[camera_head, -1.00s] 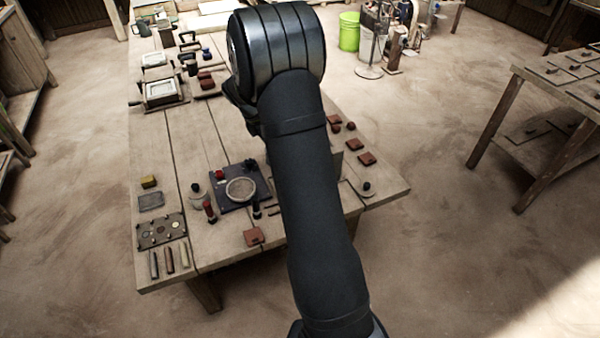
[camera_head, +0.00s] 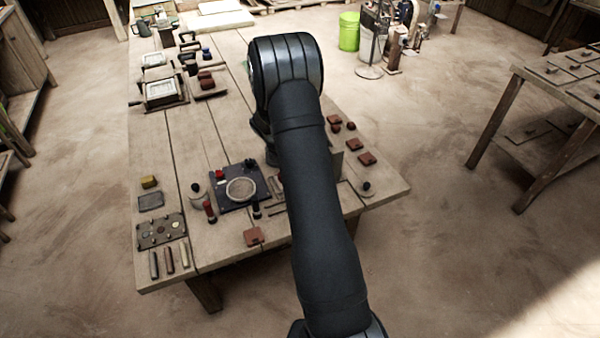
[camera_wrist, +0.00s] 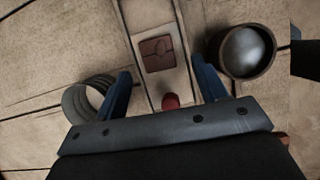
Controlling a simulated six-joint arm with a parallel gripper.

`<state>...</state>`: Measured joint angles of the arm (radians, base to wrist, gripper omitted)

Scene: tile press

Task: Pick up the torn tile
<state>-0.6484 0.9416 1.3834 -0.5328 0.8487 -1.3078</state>
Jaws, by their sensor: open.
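In the wrist view a small red-brown tile (camera_wrist: 157,53) with a dark jagged line across it lies on a pale narrow board (camera_wrist: 134,14). It looks like the torn tile. My gripper (camera_wrist: 161,68) is open, its two blue fingers on either side of the board, with the tile between and just beyond the tips. Nothing is held. I cannot tell the height of the fingers above the tile. In the head view my arm hides the gripper and this spot on the table.
In the wrist view a red rounded piece (camera_wrist: 170,101) sits between the fingers. A dark round bowl (camera_wrist: 268,67) holding something grey stands close to the right finger. A grey ringed object (camera_wrist: 75,101) is near the left finger. Other red tiles (camera_head: 367,158) lie on the wooden table (camera_head: 228,130).

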